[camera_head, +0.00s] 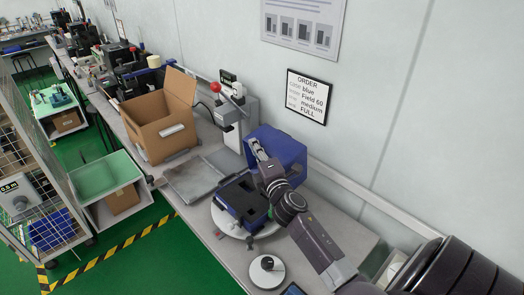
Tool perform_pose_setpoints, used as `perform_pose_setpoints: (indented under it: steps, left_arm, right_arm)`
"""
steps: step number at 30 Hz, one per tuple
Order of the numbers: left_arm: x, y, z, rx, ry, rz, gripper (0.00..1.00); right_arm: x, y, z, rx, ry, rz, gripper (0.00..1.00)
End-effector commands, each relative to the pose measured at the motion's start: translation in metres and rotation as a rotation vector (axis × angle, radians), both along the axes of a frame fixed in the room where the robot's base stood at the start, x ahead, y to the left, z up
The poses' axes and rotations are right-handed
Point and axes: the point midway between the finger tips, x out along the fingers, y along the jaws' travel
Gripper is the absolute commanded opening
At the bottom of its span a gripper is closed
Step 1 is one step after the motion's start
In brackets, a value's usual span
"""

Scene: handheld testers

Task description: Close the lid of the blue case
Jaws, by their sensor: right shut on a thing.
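The blue case stands open on a round white plate (220,219) on the bench. Its base (240,201) has a dark interior. Its raised lid (285,148) stands up on the wall side, behind the base. My right arm reaches in from the lower right, and its gripper (254,146) is shut on the lid at its left edge. The arm hides part of the lid and the right side of the base. My left gripper is not in view.
A grey tray (190,182) lies left of the case, with an open cardboard box (158,130) beyond it. A press with a red knob (215,87) stands behind. A small round white device (267,271) sits in front. An order sheet (307,96) hangs on the wall.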

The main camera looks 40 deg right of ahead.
Motion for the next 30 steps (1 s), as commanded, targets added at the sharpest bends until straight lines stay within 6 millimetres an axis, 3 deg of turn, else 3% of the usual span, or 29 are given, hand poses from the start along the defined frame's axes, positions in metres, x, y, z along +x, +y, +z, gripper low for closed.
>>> perform_pose_setpoints:
  steps: [1, 6, 15, 28, 30]
  left_arm:
    - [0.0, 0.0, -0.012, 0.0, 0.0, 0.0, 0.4]
    - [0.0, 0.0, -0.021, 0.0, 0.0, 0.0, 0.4]
    - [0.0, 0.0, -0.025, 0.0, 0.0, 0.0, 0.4]
    - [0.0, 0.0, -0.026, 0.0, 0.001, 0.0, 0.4]
    - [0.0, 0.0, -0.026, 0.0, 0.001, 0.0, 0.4]
  right_arm:
    - [-0.002, 0.005, -0.015, -0.02, 0.007, -0.003, 0.0]
    - [-0.003, 0.019, -0.014, -0.087, 0.003, -0.002, 0.0]
    - [-0.004, 0.031, -0.017, -0.081, 0.005, -0.003, 0.0]
    - [-0.004, 0.032, -0.018, -0.079, 0.007, -0.005, 0.0]
    - [-0.004, 0.031, -0.017, -0.081, 0.006, -0.004, 0.14]
